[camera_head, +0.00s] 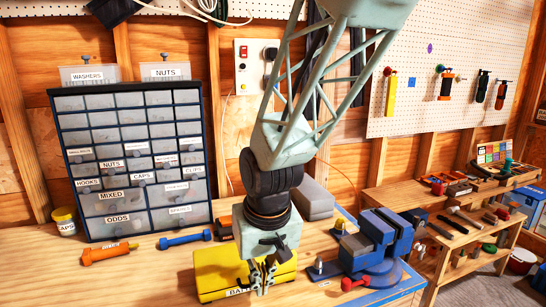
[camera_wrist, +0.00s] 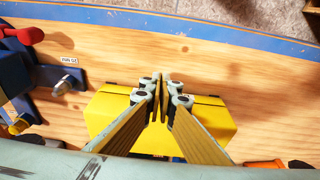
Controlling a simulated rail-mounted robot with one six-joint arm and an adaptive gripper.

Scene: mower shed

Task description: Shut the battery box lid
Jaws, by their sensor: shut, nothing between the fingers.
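The yellow battery box (camera_head: 216,276) stands on the wooden bench, with a label on its front that my gripper partly covers. It also shows in the wrist view (camera_wrist: 215,122), below and behind my fingers. Its lid looks down or nearly down, with a dark line along one long edge; I cannot tell whether it is fully closed. My gripper (camera_head: 262,283) is shut and empty, pointing down in front of the box's right part in the head view. In the wrist view my gripper (camera_wrist: 162,82) has its fingertips together over the box's edge; contact is unclear.
A blue vise (camera_head: 378,240) stands close right of the box. An orange tool (camera_head: 108,253) and a blue tool (camera_head: 185,239) lie left of it. A drawer cabinet (camera_head: 135,160) stands behind. A grey case (camera_head: 314,200) lies behind my arm. Bare bench shows at front left.

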